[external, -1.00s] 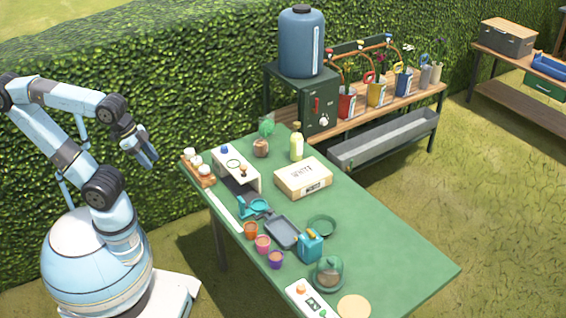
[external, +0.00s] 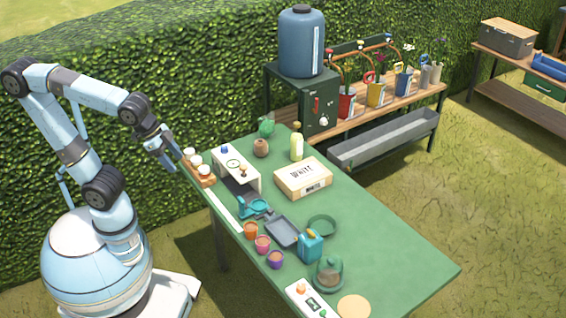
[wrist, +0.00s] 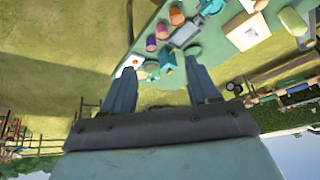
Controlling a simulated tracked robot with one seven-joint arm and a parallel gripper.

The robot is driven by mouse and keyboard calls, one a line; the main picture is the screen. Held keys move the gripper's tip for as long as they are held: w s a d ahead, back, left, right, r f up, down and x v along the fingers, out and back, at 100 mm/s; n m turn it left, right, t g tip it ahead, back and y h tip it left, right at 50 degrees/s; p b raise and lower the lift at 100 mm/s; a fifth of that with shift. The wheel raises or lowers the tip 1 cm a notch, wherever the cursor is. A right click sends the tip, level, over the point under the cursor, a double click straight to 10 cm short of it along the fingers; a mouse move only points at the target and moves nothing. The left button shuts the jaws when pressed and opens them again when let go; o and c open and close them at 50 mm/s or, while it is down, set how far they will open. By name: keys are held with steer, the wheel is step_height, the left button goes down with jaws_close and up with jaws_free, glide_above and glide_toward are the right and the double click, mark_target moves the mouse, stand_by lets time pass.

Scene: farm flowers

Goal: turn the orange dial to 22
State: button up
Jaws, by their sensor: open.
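The orange dial (external: 301,288) sits on a white panel (external: 311,302) at the front edge of the green table. The panel also has a small dark display and a green button; no number can be read on the display. In the wrist view the white panel (wrist: 129,66) shows small beyond the fingers, and its dial is too small to make out. My gripper (external: 174,155) is open and empty, in the air near the table's far left corner, well away from the dial. In the wrist view the two fingers of my gripper (wrist: 160,82) are spread apart.
Orange, pink and purple pots (external: 262,244), a grey tray (external: 282,231), a blue watering can (external: 310,246) and a glass cloche (external: 328,274) stand near the panel. The table's right side (external: 390,240) is clear.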

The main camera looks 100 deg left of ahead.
steer(key=w+d+f, duration=0.2)
steer(key=w+d, duration=0.1)
steer(key=w, duration=1)
steer(key=g, duration=0.1)
glide_above(301, 286)
steer(key=s, duration=0.6)
step_height(301, 286, down, 21)
steer(key=shift+h, duration=0.3)
steer(key=x, duration=1.3)
steer(key=shift+w+d, duration=0.1)
steer(key=shift+w, duration=0.25)
steer(key=c, duration=1)
